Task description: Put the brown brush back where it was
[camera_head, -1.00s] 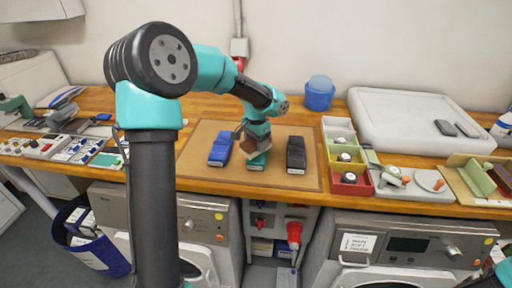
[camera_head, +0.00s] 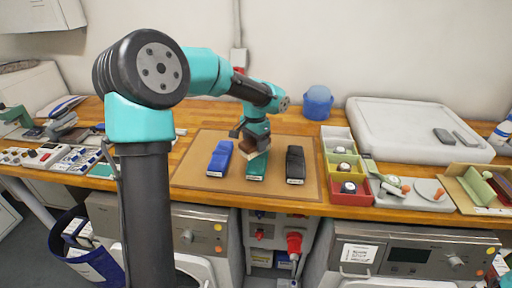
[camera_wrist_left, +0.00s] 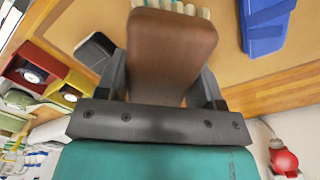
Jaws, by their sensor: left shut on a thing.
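The brown brush (camera_wrist_left: 172,45) is in my left gripper (camera_wrist_left: 165,88), between the two dark fingers in the left wrist view. Pale tips show at its far end. In the head view the left gripper (camera_head: 254,142) points down over the middle of the tan mat (camera_head: 195,150), and the brush (camera_head: 250,156) shows small under it. A green folded item (camera_head: 257,168) lies directly below and is partly hidden by the gripper and brush. I cannot tell whether the brush touches it. My right gripper is not in view.
A blue folded item (camera_head: 220,158) lies left of the green one, and a black one (camera_head: 295,164) lies right. Colored bins (camera_head: 345,168) stand right of the mat, with a white lid-like slab (camera_head: 400,120) behind. A blue tub (camera_head: 318,102) stands at the back.

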